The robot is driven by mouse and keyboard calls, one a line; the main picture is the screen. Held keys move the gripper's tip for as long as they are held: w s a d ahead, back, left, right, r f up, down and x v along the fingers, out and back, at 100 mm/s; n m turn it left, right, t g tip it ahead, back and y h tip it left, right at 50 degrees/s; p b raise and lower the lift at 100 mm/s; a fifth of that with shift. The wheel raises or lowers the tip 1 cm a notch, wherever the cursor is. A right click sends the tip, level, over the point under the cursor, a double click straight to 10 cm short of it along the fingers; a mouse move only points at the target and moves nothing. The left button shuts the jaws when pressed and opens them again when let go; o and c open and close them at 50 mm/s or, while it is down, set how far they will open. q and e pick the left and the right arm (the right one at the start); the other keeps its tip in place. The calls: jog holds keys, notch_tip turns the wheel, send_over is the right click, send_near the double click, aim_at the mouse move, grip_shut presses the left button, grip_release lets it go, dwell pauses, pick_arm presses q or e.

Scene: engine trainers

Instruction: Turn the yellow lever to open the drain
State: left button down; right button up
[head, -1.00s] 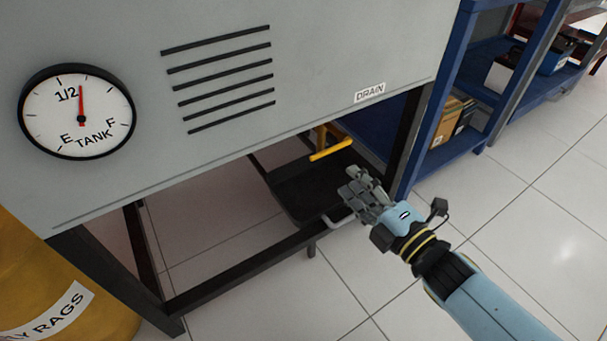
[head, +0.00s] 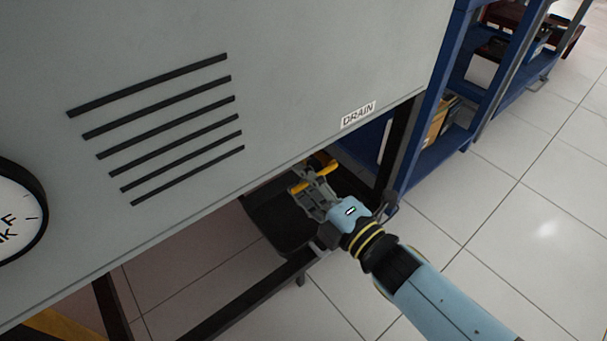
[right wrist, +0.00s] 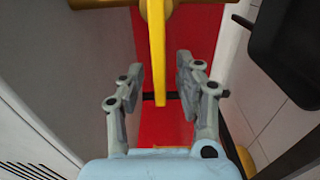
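The yellow lever (head: 325,170) sits under the grey cabinet's lower edge, below the DRAIN label (head: 358,115). My right gripper (head: 312,183) is at the lever. In the right wrist view its two fingers (right wrist: 160,82) are spread apart, one on each side of the lever, with gaps to both. A black tray (head: 268,215) is below the lever, partly hidden by the gripper. My left gripper is out of view.
The grey cabinet (head: 300,60) overhangs the lever on a dark frame (head: 240,300). A blue shelf (head: 440,160) with boxes stands close on the right. A gauge (head: 15,215) is at the left edge. Tiled floor to the right is clear.

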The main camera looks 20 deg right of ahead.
grip_shut()
dwell(0.7)
